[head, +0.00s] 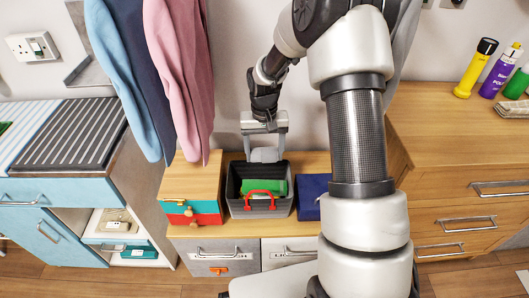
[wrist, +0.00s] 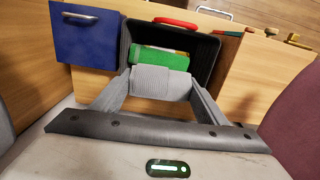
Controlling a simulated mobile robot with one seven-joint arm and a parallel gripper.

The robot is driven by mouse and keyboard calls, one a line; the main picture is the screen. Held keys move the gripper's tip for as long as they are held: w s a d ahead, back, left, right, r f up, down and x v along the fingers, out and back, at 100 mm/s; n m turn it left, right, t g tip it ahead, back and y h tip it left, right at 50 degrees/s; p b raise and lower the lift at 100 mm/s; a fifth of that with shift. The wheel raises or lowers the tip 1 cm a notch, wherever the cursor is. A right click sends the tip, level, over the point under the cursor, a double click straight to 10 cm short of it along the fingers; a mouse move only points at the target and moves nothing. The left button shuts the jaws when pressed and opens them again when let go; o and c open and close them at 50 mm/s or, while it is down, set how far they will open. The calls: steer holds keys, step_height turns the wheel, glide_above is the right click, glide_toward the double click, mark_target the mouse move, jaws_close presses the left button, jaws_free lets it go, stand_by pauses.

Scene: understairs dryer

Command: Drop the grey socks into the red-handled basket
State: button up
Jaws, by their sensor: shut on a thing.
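The grey socks (head: 264,155), a rolled light-grey bundle, are between the fingers of my gripper (head: 266,148), which is shut on them. They also show in the wrist view (wrist: 160,83), pinched between both fingertips. The red-handled basket (head: 281,207) is a dark grey open box on the low wooden top, with its red handle (head: 262,194) at the side nearer the head camera. In the head view the socks appear at the basket's far rim; in the wrist view they overlap its opening. Their exact height above it is unclear. A green item (head: 277,187) lies inside the basket.
A teal, red and wood box (head: 190,212) stands left of the basket and a blue box (head: 312,188) close on its right. Pink (head: 178,70) and blue garments hang at the left. My arm hides part of the right side.

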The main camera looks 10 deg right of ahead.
mark_target(264, 150)
step_height(264, 150, down, 5)
steer(key=b, duration=0.2)
steer(key=shift+r+b, duration=0.1)
steer(key=shift+b, duration=0.3)
steer(key=o, duration=1.1)
step_height(264, 150, up, 18)
steer(key=p, duration=0.4)
steer(key=shift+f, duration=0.25)
steer(key=shift+r, duration=0.1)
